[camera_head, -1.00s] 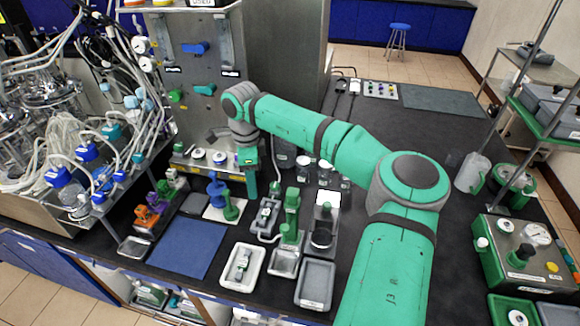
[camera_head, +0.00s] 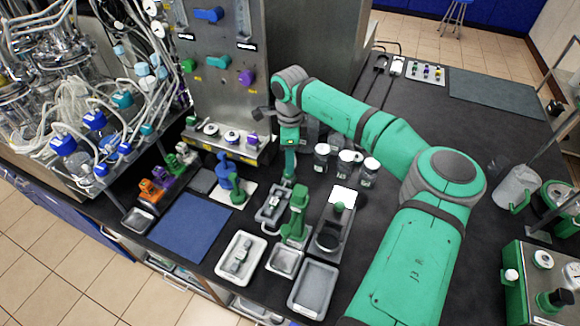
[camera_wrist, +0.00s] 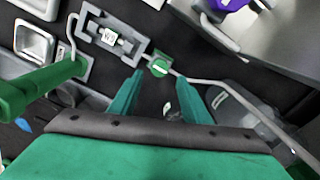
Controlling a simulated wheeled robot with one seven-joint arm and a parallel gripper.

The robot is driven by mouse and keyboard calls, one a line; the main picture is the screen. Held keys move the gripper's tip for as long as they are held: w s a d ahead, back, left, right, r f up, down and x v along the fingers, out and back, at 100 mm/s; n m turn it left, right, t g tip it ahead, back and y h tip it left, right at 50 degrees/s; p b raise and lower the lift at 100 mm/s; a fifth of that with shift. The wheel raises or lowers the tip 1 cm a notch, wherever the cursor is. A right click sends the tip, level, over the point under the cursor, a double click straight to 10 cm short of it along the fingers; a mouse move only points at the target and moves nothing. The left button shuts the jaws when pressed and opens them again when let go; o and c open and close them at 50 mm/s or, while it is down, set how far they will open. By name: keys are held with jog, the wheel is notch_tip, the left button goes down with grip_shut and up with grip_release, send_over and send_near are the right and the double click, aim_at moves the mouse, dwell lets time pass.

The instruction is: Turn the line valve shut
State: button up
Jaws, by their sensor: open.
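The line valve is a small green knob with a white bar (camera_wrist: 160,66) on a thin grey line, beside a grey block with a white label (camera_wrist: 110,37) in the wrist view. The bar lies roughly along the line, slightly tilted. My gripper (camera_wrist: 157,88) is open and empty, its two green fingers either side of the knob's near side. I cannot tell whether they touch it. In the head view my gripper (camera_head: 289,172) points down just behind the grey line fitting (camera_head: 272,205). The knob is not clearly visible there.
A tall green-handled piece (camera_head: 298,212) stands close to my gripper. Its green handle (camera_wrist: 40,88) shows at left in the wrist view. Lidded jars (camera_head: 346,162) stand to the right. A steel panel (camera_head: 220,105) rises behind. A blue mat (camera_head: 190,228) lies clear at left.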

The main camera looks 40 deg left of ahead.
notch_tip(320, 180, down, 4)
jog(key=shift+d+r, duration=0.15)
jog(key=shift+r, duration=0.1)
jog(key=shift+f, duration=0.25)
jog(key=shift+s+a+f, duration=0.2)
jog(key=shift+a, duration=0.1)
jog(key=shift+w+d, duration=0.1)
jog(key=shift+d, duration=0.05)
jog(key=c, duration=1)
